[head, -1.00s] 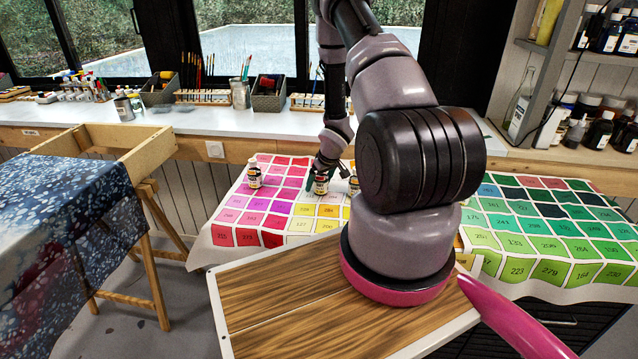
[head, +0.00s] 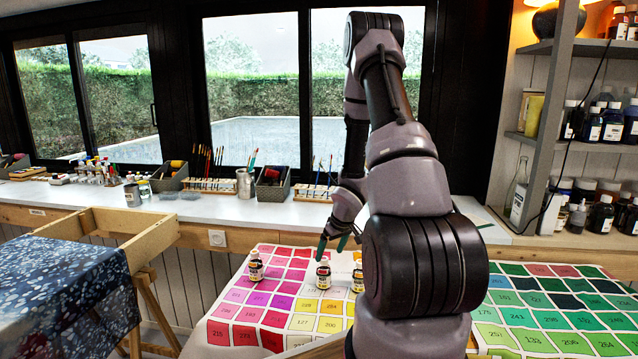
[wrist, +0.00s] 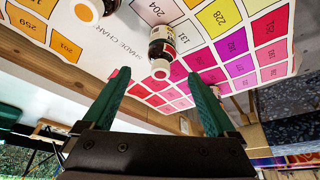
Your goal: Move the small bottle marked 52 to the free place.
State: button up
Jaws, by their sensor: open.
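Three small dark bottles with pale labels stand upright on the printed color chart in the head view: a left bottle (head: 256,266) on pink squares, a middle bottle (head: 323,273) and a right bottle (head: 357,278). I cannot read which one is marked 52. My gripper (head: 336,243), with green fingers, hangs open and empty above the middle bottle. In the wrist view my gripper (wrist: 156,77) has its fingers spread, with one bottle (wrist: 161,48) beyond the tips and apart from them. Another bottle (wrist: 86,9) is cut off at the top edge.
My arm hides part of the chart. A long white counter (head: 215,210) with brushes and pots runs behind. A shelf of bottles (head: 610,125) stands at right, a wooden trestle (head: 120,225) at left.

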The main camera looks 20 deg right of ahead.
jog(key=s+a+r+m+t+h, duration=0.1)
jog(key=s+a+r+m, duration=0.1)
jog(key=r, duration=1.2)
jog(key=s+a+r+m+h, duration=0.1)
jog(key=s+r+m+h, duration=0.15)
jog(key=r, duration=1.05)
jog(key=s+a+r+m+y, duration=0.1)
jog(key=s+a+r+y, duration=0.1)
jog(key=s+a+r, duration=0.4)
jog(key=s+a+r+m+t+y, duration=0.1)
jog(key=s+a+r+y, duration=0.2)
jog(key=s+a+r, duration=0.4)
jog(key=s+r, duration=0.1)
jog(key=s, duration=0.5)
jog(key=shift+s+a+t, duration=0.15)
jog(key=shift+t, duration=0.15)
